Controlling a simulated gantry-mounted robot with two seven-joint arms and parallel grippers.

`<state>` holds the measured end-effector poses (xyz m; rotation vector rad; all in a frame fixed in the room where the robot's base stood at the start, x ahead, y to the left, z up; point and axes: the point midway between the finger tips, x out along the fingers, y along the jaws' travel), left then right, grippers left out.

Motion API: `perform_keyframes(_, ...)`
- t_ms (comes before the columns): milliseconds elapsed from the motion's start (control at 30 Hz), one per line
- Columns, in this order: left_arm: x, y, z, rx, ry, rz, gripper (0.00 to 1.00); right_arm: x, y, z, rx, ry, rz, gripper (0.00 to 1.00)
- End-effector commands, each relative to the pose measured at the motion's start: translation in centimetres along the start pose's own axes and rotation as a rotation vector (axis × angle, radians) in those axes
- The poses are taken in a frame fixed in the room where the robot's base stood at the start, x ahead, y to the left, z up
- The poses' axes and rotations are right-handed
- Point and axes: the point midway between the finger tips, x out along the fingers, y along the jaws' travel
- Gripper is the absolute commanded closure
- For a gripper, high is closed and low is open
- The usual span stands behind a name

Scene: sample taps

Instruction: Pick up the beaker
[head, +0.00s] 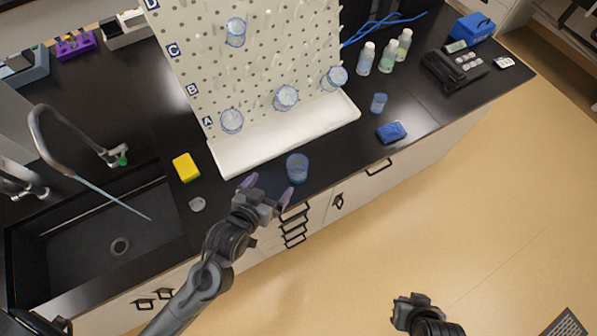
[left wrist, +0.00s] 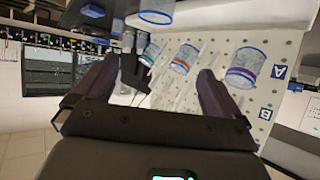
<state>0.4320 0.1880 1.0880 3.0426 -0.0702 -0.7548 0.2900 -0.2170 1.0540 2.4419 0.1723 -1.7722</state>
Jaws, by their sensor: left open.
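A clear blue-tinted beaker (head: 297,167) stands upright on the black counter, in front of the pegboard's white tray. My left gripper (head: 267,190) is open and empty, with its fingers just to the left of and nearer than the beaker in the head view. In the left wrist view, a beaker (left wrist: 156,12) that looks like this one shows upside down and cut off at the top edge, ahead of the open fingers (left wrist: 158,80). My right gripper (head: 411,299) is over the floor at the lower right; its finger opening is unclear.
Several beakers hang on the pegboard (head: 255,70). A yellow sponge (head: 186,167) and the sink (head: 95,240) are to the left. A small blue cup (head: 379,103), a blue pad (head: 391,132) and bottles (head: 387,57) are to the right. The counter's front edge is close to the beaker.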

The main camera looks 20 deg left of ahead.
Motion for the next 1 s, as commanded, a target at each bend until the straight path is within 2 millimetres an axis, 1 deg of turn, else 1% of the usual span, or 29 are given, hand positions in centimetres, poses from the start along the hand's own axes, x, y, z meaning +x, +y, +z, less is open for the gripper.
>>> perform_keyframes(33, 2.1, 0.2, 2.6, 0.004, 0.027, 0.000, 0.02, 3.4, -0.1, 1.1, 0.000, 0.000, 0.000, 1.00)
perform_keyframes(100, 3.5, 0.5, 3.9, 0.007, 0.048, 0.002, 0.02, 5.3, -0.2, 1.8, 0.000, -0.001, -0.001, 1.00)
perform_keyframes(200, 5.1, 1.0, 5.5, 0.015, 0.059, 0.009, 0.02, 7.6, -0.3, 2.6, 0.000, -0.003, -0.001, 1.00)
perform_keyframes(300, 6.2, 1.4, 6.4, 0.023, 0.071, 0.018, 0.02, 9.2, -0.3, 3.2, -0.001, -0.004, -0.001, 1.00)
perform_keyframes(400, 6.8, 1.5, 6.8, 0.027, 0.083, 0.021, 0.02, 10.3, -0.3, 3.7, -0.003, -0.006, 0.001, 1.00)
perform_keyframes(500, 7.3, 1.5, 6.8, 0.029, 0.091, 0.021, 0.02, 10.8, -0.3, 3.9, -0.006, -0.007, 0.003, 1.00)
perform_keyframes(567, 7.8, 1.4, 6.7, 0.029, 0.094, 0.021, 0.02, 11.0, -0.2, 4.0, -0.009, -0.007, 0.005, 1.00)
perform_keyframes(800, 11.0, 1.5, 6.2, 0.029, 0.095, 0.020, 0.02, 11.1, -0.2, 4.0, -0.011, -0.006, 0.007, 1.00)
perform_keyframes(900, 12.0, 1.6, 6.2, 0.029, 0.095, 0.021, 0.02, 11.2, -0.2, 4.0, -0.010, -0.005, 0.006, 1.00)
perform_keyframes(1000, 12.6, 1.6, 6.1, 0.029, 0.093, 0.021, 0.02, 11.2, -0.2, 4.0, -0.009, -0.004, 0.006, 1.00)
